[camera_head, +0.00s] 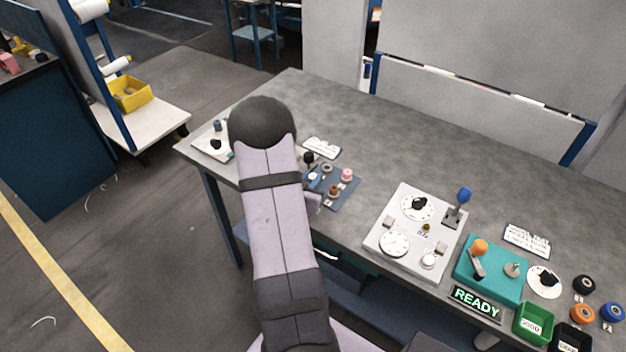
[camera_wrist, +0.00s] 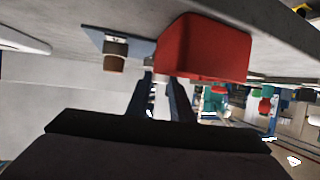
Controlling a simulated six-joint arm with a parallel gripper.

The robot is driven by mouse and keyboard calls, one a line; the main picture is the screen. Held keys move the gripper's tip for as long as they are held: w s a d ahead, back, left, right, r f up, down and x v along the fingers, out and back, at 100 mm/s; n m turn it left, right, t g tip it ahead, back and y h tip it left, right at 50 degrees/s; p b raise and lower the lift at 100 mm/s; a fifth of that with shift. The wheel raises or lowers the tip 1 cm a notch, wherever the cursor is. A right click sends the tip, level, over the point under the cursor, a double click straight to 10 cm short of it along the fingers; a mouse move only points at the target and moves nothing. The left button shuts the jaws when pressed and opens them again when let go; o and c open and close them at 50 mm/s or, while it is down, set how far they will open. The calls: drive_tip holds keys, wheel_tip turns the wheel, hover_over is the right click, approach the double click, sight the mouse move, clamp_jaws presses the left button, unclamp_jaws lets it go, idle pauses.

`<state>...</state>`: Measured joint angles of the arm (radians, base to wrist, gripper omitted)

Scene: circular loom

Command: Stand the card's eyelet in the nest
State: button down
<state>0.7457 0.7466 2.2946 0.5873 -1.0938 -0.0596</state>
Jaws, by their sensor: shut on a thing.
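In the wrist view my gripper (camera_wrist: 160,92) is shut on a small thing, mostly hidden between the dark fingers. I cannot tell whether it is the eyelet. In the head view my arm covers the gripper, which is near the left part of the bench. A blue board (camera_head: 325,201) with several small round pieces, among them a pink one (camera_head: 347,175) and a brown one (camera_head: 333,191), lies just right of my arm. In the wrist view a blue plate (camera_wrist: 92,38) with a brown cylinder (camera_wrist: 114,62) shows left of the fingers. I cannot make out the nest or card for certain.
A red box (camera_wrist: 205,47) is close to the fingers in the wrist view. A grey panel with dials (camera_head: 380,243), a teal box (camera_head: 490,285) and a green bin (camera_head: 533,322) stand to the right on the bench (camera_head: 330,105). The bench's back middle is clear.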

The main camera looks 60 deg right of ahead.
drive_tip(key=shift+r, duration=0.4)
drive_tip(key=shift+r+p, duration=1.1)
drive_tip(key=shift+w+a+r+p, duration=0.15)
drive_tip(key=shift+w+r+p, duration=0.1)
drive_tip(key=shift+r+p, duration=0.15)
drive_tip(key=w+d+r+p, duration=0.5)
drive_tip(key=w+r, duration=0.2)
drive_tip(key=w, duration=0.3)
drive_tip(key=shift+w+r, duration=0.3)
